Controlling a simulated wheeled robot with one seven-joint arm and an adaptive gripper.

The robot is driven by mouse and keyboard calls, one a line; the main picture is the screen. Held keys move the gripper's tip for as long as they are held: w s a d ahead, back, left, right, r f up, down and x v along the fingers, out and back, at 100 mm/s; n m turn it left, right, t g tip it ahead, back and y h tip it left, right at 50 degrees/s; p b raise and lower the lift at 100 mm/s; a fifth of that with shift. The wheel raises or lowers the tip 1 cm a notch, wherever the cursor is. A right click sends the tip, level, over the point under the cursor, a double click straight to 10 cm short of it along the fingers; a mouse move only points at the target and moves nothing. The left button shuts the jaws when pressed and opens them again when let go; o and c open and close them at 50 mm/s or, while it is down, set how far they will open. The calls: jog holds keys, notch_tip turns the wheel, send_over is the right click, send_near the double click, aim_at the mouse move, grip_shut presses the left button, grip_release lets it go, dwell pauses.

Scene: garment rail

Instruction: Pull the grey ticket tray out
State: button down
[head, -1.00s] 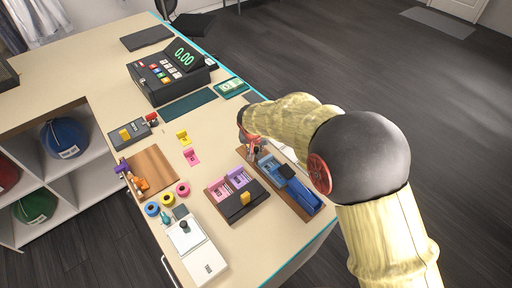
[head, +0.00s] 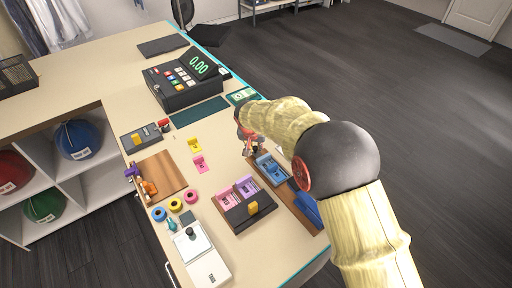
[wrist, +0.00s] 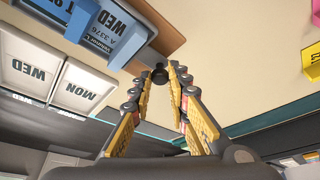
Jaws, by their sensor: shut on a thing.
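The grey ticket tray (wrist: 143,22) shows in the wrist view as a grey edge beside blue-holder tickets marked WED. In the head view its blue ticket holder (head: 271,168) lies on a brown board, with a dark part and a blue housing (head: 307,209) further toward the lower right. My gripper (wrist: 160,74) is shut on a dark round knob at the tray's end. In the head view my gripper (head: 258,150) is at the holder's upper-left end, partly hidden by my arm, which also hides part of the tray and housing.
A dark tray (head: 236,217) with pink and purple holders and a yellow handle stands just left of the board. Pink and yellow tags (head: 199,162) lie further left. The cash register (head: 183,82) stands behind. White WED and MON cards (wrist: 82,85) show in the wrist view.

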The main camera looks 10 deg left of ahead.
jog(key=c, duration=1.7)
grip_release()
jog(key=shift+w+a, duration=0.2)
jog(key=shift+a, duration=0.05)
jog(key=shift+r, duration=0.15)
jog(key=v, duration=1.1)
jog(key=shift+s+r, duration=0.25)
jog(key=shift+r, duration=0.05)
